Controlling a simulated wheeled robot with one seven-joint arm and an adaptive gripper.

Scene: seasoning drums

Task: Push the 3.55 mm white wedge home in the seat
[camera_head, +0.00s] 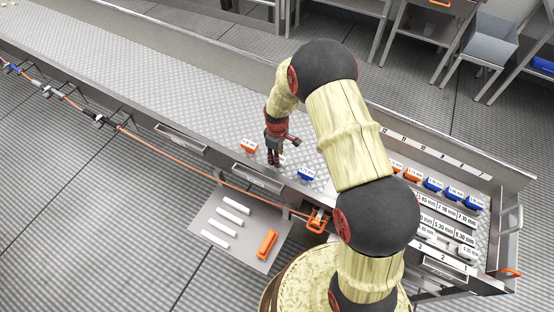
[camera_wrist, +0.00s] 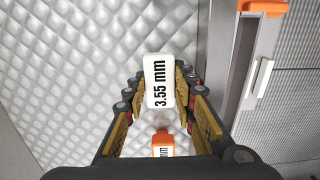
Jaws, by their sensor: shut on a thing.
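The white wedge (camera_wrist: 160,82), labelled 3.55 mm, is between the two fingers of my gripper (camera_wrist: 160,95) in the wrist view. My gripper is shut on it, with its label facing the camera. In the head view my gripper (camera_head: 274,160) points down over the near edge of the long metal-plate surface (camera_head: 215,110). There the wedge is mostly hidden by the fingers. I cannot make out the seat in either view, nor whether the wedge touches it.
An orange wedge (camera_head: 249,147) and a blue wedge (camera_head: 306,174) stand either side of my gripper. An orange-and-white labelled piece (camera_wrist: 162,142) shows below the held wedge. Several labelled wedges fill the rack at right. A side tray (camera_head: 200,222) holds white rods and an orange piece.

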